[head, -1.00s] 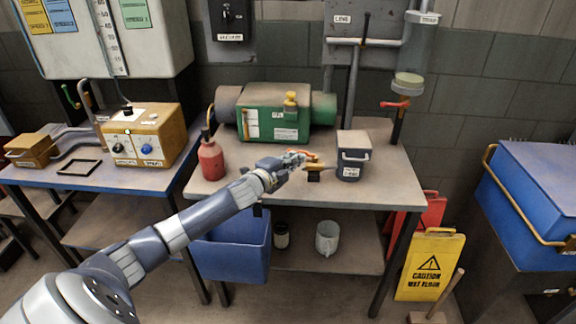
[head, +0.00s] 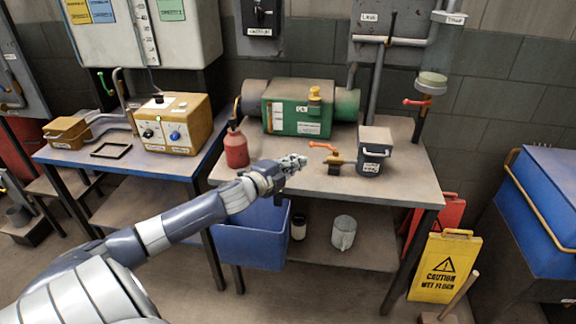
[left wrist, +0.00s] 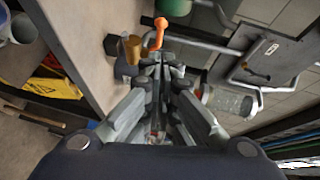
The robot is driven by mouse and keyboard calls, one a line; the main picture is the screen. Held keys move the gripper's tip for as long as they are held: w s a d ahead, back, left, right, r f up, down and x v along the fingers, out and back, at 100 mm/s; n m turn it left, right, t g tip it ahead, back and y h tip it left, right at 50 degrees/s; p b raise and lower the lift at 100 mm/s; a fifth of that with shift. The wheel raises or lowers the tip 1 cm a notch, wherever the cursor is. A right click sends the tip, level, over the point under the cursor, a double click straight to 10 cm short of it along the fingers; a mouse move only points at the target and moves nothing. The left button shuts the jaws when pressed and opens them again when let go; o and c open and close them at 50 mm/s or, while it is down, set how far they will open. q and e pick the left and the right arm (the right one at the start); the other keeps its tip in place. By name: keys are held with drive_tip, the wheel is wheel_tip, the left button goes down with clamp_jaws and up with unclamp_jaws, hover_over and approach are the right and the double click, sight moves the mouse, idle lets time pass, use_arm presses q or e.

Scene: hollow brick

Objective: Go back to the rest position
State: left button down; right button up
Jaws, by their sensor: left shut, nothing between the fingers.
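My left gripper (head: 291,163) is shut and empty. It hangs over the front part of the workbench, left of a small brass valve with an orange handle (head: 324,147) and apart from it. In the left wrist view the closed fingers (left wrist: 162,75) point toward the orange handle (left wrist: 157,30). My left arm reaches in from the lower left of the head view. My right gripper is not in view.
On the workbench (head: 400,185) stand a red bottle (head: 236,150), a green machine (head: 298,110) and a dark grey box (head: 373,155). A blue bin (head: 250,240) hangs below the front edge. A yellow wet-floor sign (head: 445,265) stands at the right.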

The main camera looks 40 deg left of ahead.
use_arm(q)
drive_tip(key=s+d+f+n+g+y, duration=0.2)
drive_tip(key=s+d+f+n+g, duration=0.5)
drive_tip(key=s+d+f, duration=0.55)
drive_tip(key=s+d+f+n+g+h, duration=0.1)
drive_tip(key=s+d+f+n+g, duration=0.25)
drive_tip(key=s+d, duration=0.55)
drive_tip(key=s+d+f+n+g+h, duration=0.1)
drive_tip(key=s+d+f+n+g, duration=0.2)
drive_tip(key=s, duration=1)
wheel_tip(320, 180, down, 23)
drive_tip(key=d, duration=0.1)
drive_tip(key=s+a+f+g, duration=0.2)
drive_tip(key=s+a+f, duration=0.1)
drive_tip(key=s+f, duration=1.5)
